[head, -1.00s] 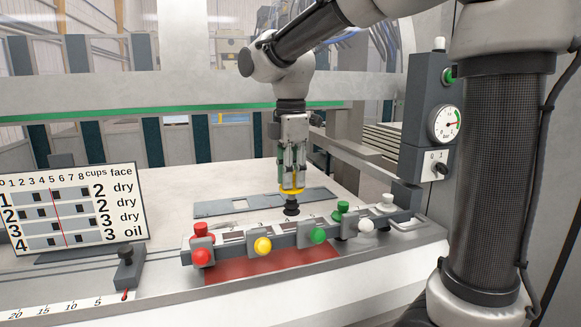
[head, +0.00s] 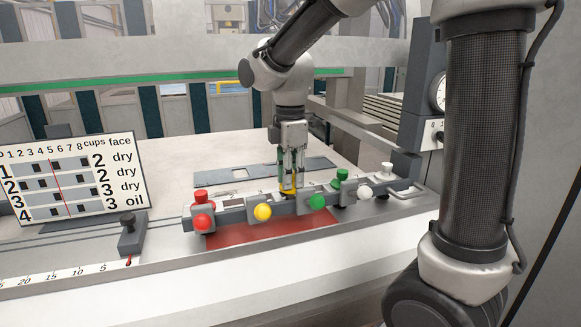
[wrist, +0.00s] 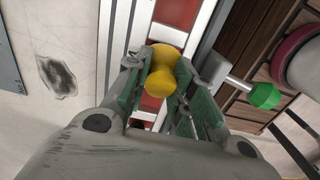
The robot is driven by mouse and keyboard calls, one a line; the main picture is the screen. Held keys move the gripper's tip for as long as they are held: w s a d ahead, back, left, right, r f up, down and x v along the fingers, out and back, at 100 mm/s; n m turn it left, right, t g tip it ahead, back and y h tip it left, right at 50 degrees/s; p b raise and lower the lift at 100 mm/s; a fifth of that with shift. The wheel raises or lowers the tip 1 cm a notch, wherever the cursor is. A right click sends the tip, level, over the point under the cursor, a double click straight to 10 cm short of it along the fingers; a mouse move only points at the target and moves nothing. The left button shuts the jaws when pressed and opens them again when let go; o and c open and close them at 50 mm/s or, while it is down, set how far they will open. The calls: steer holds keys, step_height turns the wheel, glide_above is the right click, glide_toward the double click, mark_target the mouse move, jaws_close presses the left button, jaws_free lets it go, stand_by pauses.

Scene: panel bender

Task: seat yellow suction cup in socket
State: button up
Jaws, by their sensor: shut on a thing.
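My gripper (head: 290,189) points down and is shut on the yellow suction cup (head: 288,191). In the wrist view the yellow cup (wrist: 158,84) shows between the green-padded fingers. The cup is low, at the grey rail (head: 237,214), between the yellow knob (head: 262,212) and the green knob (head: 317,202). The cup's lower part is hidden by the rail and fingers, so I cannot tell whether it sits in a socket. Red (head: 200,195), green (head: 342,175) and white (head: 387,168) cups stand along the rail.
Red (head: 202,222) and white (head: 365,192) knobs also line the rail's front. A flat grey plate (head: 225,178) lies behind. A chart board (head: 80,183) and a dark stop block (head: 131,230) stand to the left. A gauge column (head: 425,110) is at right.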

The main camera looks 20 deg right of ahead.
steer(key=shift+f, duration=0.3)
steer(key=o, duration=1.1)
step_height(320, 180, up, 12)
